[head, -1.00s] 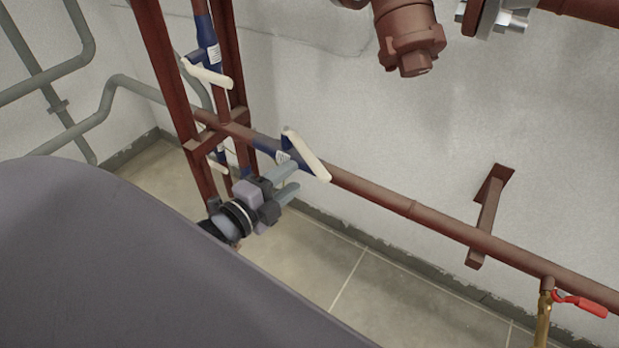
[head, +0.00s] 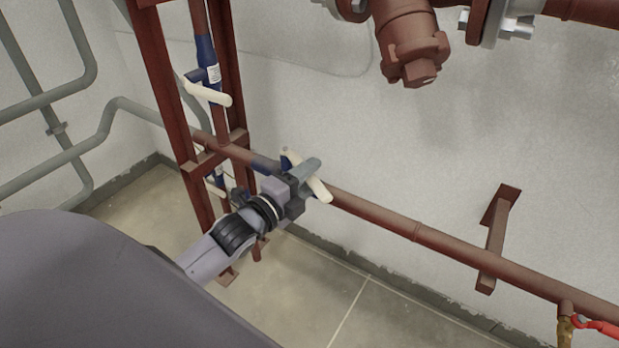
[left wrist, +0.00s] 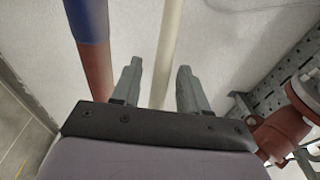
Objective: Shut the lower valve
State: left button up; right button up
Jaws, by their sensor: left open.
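A blue valve with a cream-white lever (head: 319,190) sits on the brown horizontal pipe (head: 385,219) in the head view. My left gripper (head: 308,172) is at this lever, and its fingers partly cover it. In the left wrist view the lever (left wrist: 168,45) runs between the two spread fingers of my left gripper (left wrist: 160,66), with a gap on each side. The pipe with its blue part (left wrist: 86,20) runs to the left of the fingers, roughly alongside the lever. Another blue valve with a cream-white lever (head: 208,92) is higher, on the upright pipe. My right gripper is out of view.
A brown upright frame (head: 168,100) stands just left of the gripper. A pale lever (head: 214,188) shows low behind it. A wall bracket (head: 493,240) holds the pipe at right, and a red handle (head: 598,326) is at the lower right. The tiled floor (head: 320,290) is clear.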

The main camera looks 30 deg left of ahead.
pick_arm(q)
jog(key=shift+w, duration=0.15)
grip_shut()
